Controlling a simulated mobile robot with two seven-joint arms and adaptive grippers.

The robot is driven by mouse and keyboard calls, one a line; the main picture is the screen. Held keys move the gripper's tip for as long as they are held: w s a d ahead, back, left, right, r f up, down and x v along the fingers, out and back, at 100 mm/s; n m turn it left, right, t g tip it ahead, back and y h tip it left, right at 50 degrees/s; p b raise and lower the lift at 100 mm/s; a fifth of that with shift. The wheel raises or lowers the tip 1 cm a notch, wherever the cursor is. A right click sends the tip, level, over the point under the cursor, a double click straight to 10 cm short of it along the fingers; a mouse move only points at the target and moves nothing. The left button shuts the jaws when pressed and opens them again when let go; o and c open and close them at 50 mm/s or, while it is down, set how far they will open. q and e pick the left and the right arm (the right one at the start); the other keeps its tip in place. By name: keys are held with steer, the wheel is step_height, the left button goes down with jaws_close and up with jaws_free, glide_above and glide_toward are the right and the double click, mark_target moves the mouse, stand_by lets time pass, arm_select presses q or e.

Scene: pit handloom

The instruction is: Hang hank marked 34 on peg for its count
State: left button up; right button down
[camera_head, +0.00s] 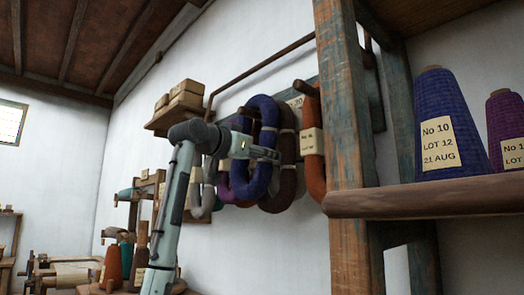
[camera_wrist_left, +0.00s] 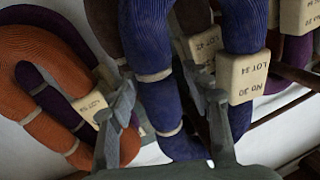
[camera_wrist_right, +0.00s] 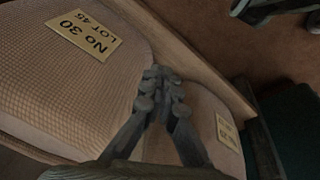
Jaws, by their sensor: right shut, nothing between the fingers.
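A dark blue hank (camera_wrist_left: 150,45) has a cream tag (camera_wrist_left: 243,78), upside down in the left wrist view, reading No 30, LOT 34. In the head view this looped hank (camera_head: 268,112) is at the peg rack on the wall, in front of other hanks. I cannot see what bears its top. My left gripper (camera_head: 272,155) is at the hank. Its fingers (camera_wrist_left: 165,95) stand apart on either side of one blue strand; whether they press on it is unclear. My right gripper (camera_wrist_right: 161,82) is shut and empty, above beige bundles and outside the head view.
A rust hank (camera_head: 312,110) and a brown hank (camera_head: 288,150) hang close by on the right. A beige bundle (camera_wrist_right: 70,85) marked No 30, LOT 45 lies near my right gripper.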

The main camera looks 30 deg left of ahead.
arm_select(q)
steer(key=shift+o, duration=1)
steer(key=shift+s+d+r, duration=0.1)
steer(key=shift+s+r, duration=0.05)
steer(key=shift+r, duration=0.1)
steer(key=s+a, duration=0.1)
steer(key=s, duration=1.1)
steer(key=shift+a+f, duration=0.25)
steer(key=shift+a, duration=0.1)
arm_select(e)
steer(key=shift+w, duration=0.15)
arm_select(q)
steer(key=shift+w, duration=0.1)
